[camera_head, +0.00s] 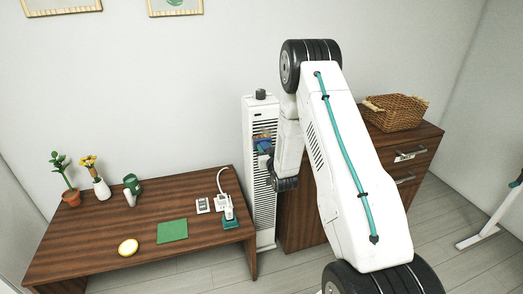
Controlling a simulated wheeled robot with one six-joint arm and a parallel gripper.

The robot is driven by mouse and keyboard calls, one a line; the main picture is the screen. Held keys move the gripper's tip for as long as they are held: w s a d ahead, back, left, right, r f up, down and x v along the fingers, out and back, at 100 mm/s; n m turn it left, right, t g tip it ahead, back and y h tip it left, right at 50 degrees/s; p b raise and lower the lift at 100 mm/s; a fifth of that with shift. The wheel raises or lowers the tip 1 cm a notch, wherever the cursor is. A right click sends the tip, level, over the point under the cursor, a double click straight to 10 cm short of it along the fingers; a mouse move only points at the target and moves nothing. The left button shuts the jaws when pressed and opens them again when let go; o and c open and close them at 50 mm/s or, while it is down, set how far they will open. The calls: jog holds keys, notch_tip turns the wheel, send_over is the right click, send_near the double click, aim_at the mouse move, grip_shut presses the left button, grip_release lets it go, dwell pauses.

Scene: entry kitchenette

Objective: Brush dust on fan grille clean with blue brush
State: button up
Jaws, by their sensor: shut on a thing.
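The white tower fan (249,200) stands upright against the wall between the low table and the cabinet, with its dark slatted grille (263,205) facing out. A brownish patch, which looks like dust (262,133), shows on the upper grille. The blue brush (263,146) is at the upper grille, just below that patch; I cannot tell whether its bristles touch the slats. My gripper (268,158) is shut on the blue brush. My arm comes in from the right and hides the fan's right side and most of the gripper.
A wooden cabinet (300,215) with a wicker basket (396,112) stands right of the fan.

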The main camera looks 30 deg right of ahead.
aim_at(257, 141)
jog(key=s+d+r, duration=0.1)
jog(key=d+r, duration=0.1)
jog(key=d, duration=0.5)
jog(key=shift+s+d, duration=0.15)
jog(key=shift+s, duration=0.25)
jog(key=shift+c, duration=0.4)
jog(key=shift+w+a, duration=0.25)
jog(key=shift+a, duration=0.85)
jog(key=shift+w+a, duration=0.25)
jog(key=shift+a, duration=0.85)
jog(key=shift+w+a, duration=0.25)
jog(key=shift+a, duration=0.85)
jog(key=shift+w+a, duration=0.3)
jog(key=shift+a, duration=0.45)
jog(key=shift+w+a, duration=0.3)
jog(key=shift+a, duration=0.45)
jog(key=shift+r, duration=0.95)
jog(key=s+d, duration=0.2)
jog(key=d, duration=0.7)
jog(key=shift+s+d, duration=0.35)
jog(key=shift+s, duration=0.05)
jog(key=shift+s+f, duration=0.1)
